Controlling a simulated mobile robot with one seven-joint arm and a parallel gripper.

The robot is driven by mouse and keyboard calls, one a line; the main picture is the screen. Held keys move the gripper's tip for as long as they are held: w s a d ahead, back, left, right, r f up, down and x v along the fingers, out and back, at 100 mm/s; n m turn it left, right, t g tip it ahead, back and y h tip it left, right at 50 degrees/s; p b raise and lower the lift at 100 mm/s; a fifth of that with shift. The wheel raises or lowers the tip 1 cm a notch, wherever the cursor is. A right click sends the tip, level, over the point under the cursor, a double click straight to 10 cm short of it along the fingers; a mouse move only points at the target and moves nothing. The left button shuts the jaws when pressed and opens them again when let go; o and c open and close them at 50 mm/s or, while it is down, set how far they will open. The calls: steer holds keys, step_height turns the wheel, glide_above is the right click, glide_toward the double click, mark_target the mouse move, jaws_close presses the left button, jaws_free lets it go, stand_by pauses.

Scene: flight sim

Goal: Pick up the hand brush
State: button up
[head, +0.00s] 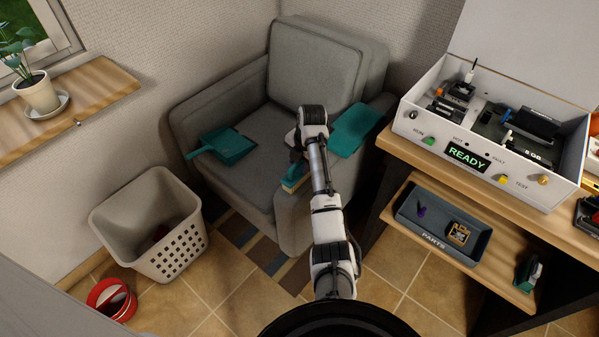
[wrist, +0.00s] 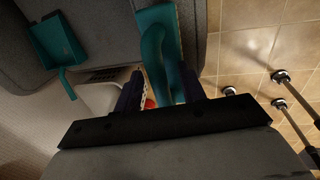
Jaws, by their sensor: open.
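The hand brush (head: 294,180) is teal with a pale bristle edge and lies at the front of the grey armchair's seat. My arm hides part of it in the head view. In the wrist view, the brush's teal handle (wrist: 155,55) runs down between the two dark fingers of my gripper (wrist: 162,92). The gripper is open, with one finger on each side of the handle. Whether either finger touches the handle, I cannot tell.
A teal dustpan (head: 226,146) lies on the left of the armchair (head: 315,75). Another flat teal item (head: 355,128) rests on its right arm. A white basket (head: 150,228) stands at the left, a workbench (head: 450,180) at the right. Tiled floor shows between.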

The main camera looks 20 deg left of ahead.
steer(key=shift+c, duration=0.4)
jaws_close()
steer(key=shift+r, duration=0.15)
step_height(320, 180, up, 20)
steer(key=p, duration=0.2)
